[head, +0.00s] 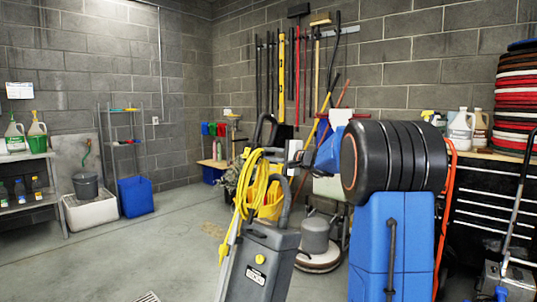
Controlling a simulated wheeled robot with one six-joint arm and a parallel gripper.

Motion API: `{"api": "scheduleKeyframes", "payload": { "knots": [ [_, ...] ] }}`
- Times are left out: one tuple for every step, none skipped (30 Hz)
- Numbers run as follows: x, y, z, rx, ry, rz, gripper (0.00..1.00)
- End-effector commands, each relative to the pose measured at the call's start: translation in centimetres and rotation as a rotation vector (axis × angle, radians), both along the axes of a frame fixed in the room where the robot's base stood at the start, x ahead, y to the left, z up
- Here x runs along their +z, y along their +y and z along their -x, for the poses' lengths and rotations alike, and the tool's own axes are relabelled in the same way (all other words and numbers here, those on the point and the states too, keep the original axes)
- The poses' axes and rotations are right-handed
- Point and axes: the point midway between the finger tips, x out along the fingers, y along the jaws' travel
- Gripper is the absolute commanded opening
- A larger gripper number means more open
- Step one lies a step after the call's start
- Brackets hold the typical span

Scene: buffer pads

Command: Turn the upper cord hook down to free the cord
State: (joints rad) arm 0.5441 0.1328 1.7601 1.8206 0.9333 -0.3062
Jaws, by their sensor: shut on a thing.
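A grey upright floor machine (268,262) with a black loop handle stands in the middle of the head view. A yellow cord (244,192) hangs in long loops on its left side. The top of the loops is at the upper cord hook, just below the handle. The hook is small and largely hidden by the cord and my gripper, so its direction is hard to tell. My gripper (287,157) reaches in from the right at the height of the loop tops. It is shut, apparently on the upper cord hook; its fingertips are hard to make out.
A yellow mop bucket (268,198) and a round floor polisher (317,240) stand behind the machine. Brooms and poles hang on the back wall. A bench with jugs (461,130) and stacked pads (513,95) is at the right.

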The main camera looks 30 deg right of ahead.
Motion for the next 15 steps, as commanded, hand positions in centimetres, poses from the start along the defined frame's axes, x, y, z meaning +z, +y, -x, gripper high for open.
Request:
{"api": "scheduleKeyframes", "payload": {
  "knots": [
    [-0.20,-0.07,0.01,-0.002,0.016,-0.040,0.00],
    [-0.25,-0.06,0.01,-0.002,0.025,-0.066,0.00],
    [-0.32,-0.05,0.01,-0.002,0.039,-0.103,0.00],
    [-0.37,-0.04,0.02,-0.002,0.048,-0.129,0.00],
    [-0.41,-0.03,0.02,-0.002,0.058,-0.156,0.00],
    [-0.48,-0.01,0.03,-0.002,0.071,-0.192,0.00],
    [-0.54,0.00,0.03,-0.002,0.081,-0.219,0.00],
    [-0.59,0.02,0.04,-0.002,0.090,-0.245,0.00],
    [-0.66,0.04,0.06,-0.002,0.103,-0.281,0.00],
    [-0.72,0.06,0.07,-0.002,0.113,-0.307,0.00],
    [-0.76,0.08,0.07,-0.002,0.122,-0.333,0.00],
    [-0.83,0.11,0.08,-0.002,0.135,-0.367,0.00],
    [-0.88,0.13,0.09,-0.002,0.144,-0.392,0.00],
    [-0.92,0.15,0.10,-0.002,0.153,-0.418,0.00],
    [-0.98,0.18,0.11,-0.002,0.165,-0.450,0.00]
  ]
}}
